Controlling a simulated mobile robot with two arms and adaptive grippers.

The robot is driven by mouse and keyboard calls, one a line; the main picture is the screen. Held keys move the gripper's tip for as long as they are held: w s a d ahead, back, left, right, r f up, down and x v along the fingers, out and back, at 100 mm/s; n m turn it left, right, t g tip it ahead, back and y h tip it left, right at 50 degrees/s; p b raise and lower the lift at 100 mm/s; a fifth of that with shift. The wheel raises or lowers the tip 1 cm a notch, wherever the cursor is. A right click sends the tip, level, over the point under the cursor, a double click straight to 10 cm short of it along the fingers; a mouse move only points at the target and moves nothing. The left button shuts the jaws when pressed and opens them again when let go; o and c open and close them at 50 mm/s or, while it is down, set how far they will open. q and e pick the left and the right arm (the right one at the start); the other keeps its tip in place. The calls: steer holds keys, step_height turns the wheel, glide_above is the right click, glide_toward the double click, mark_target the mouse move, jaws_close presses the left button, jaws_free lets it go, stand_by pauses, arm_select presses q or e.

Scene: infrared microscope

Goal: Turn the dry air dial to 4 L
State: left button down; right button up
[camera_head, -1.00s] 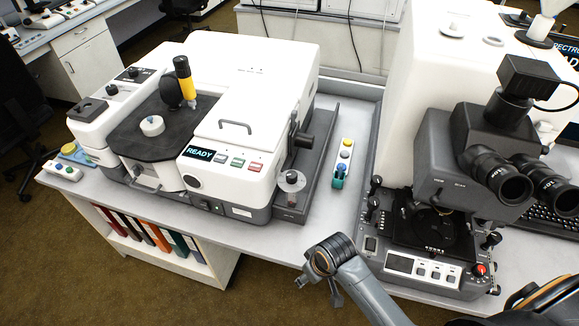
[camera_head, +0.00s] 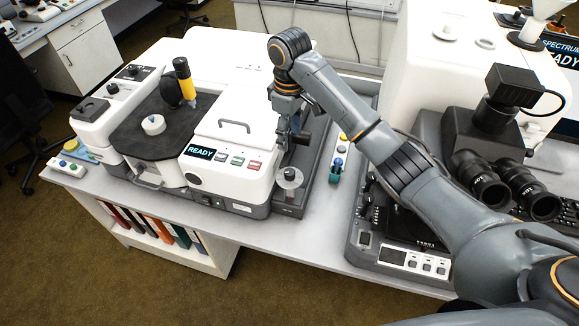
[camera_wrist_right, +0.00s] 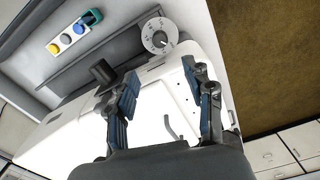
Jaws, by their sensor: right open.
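The dry air dial appears to be the pale round disc with a small grey knob (camera_head: 290,178) at the right front end of the white instrument (camera_head: 228,128). The dial also shows at the top of the right wrist view (camera_wrist_right: 160,36), with marks around its rim too small to read. My right gripper (camera_head: 291,128) points down over the instrument's right end, behind the dial in the head view. In the right wrist view its two blue-padded fingers (camera_wrist_right: 168,98) are apart with nothing between them. The gripper does not touch the dial. My left gripper is not in view.
A small panel with coloured buttons (camera_head: 338,158) lies right of the instrument, partly beside my right arm. A microscope (camera_head: 478,140) with dark eyepieces stands further right. The bench strip (camera_head: 300,228) in front of the dial is clear.

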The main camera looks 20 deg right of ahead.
mark_target(290, 171)
step_height(290, 171, down, 14)
steer(key=p, duration=0.3)
steer(key=shift+r+p, duration=0.15)
steer(key=shift+p, duration=0.15)
steer(key=shift+c, duration=0.2)
jaws_close()
